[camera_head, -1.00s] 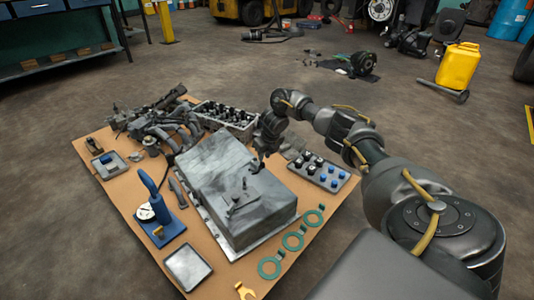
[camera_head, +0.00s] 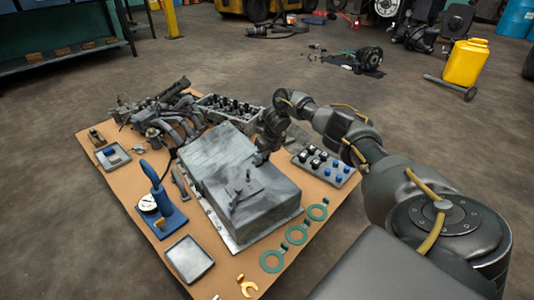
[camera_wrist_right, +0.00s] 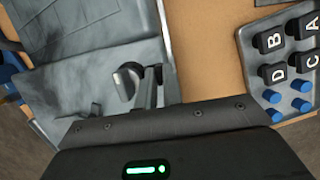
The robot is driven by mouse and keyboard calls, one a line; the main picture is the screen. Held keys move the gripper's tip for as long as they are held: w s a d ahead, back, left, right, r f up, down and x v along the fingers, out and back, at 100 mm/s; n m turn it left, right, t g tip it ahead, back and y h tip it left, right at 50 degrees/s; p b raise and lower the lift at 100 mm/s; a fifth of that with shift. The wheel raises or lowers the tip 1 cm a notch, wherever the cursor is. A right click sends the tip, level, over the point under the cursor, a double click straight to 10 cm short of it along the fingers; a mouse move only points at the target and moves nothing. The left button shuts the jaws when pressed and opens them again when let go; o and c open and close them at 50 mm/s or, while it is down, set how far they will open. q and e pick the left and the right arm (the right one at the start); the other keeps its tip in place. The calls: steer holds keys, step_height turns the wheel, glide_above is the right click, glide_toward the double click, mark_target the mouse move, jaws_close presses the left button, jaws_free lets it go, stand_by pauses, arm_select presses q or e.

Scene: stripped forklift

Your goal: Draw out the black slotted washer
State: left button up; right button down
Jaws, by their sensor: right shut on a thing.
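My right gripper (camera_wrist_right: 150,88) is shut on a dark round disc (camera_wrist_right: 126,80), seen at its fingertips in the right wrist view. The disc looks like the black slotted washer; I cannot make out its slot. In the head view the right gripper (camera_head: 261,157) is low at the right edge of the grey metal housing (camera_head: 215,160), and the disc is too small to tell there. I cannot tell whether the disc still touches the housing. My left gripper is not in view.
A tray of black lettered caps and blue caps (camera_head: 335,176) lies right of the gripper. Green rings (camera_head: 297,235) lie along the board's (camera_head: 120,183) right edge. A blue press with a dial (camera_head: 160,208) and an empty tray (camera_head: 188,259) stand left of the housing.

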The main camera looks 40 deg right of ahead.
steer(key=shift+d, duration=0.3)
steer(key=shift+s+d+b, duration=0.1)
steer(key=shift+d+b, duration=0.3)
steer(key=shift+d, duration=0.3)
steer(key=shift+d, duration=0.2)
steer(key=shift+s+d, duration=0.15)
steer(key=shift+d, duration=0.45)
steer(key=shift+d+b, duration=0.2)
steer(key=shift+b, duration=0.15)
steer(key=shift+d+r, duration=0.1)
steer(key=shift+d, duration=0.35)
stand_by(0.5)
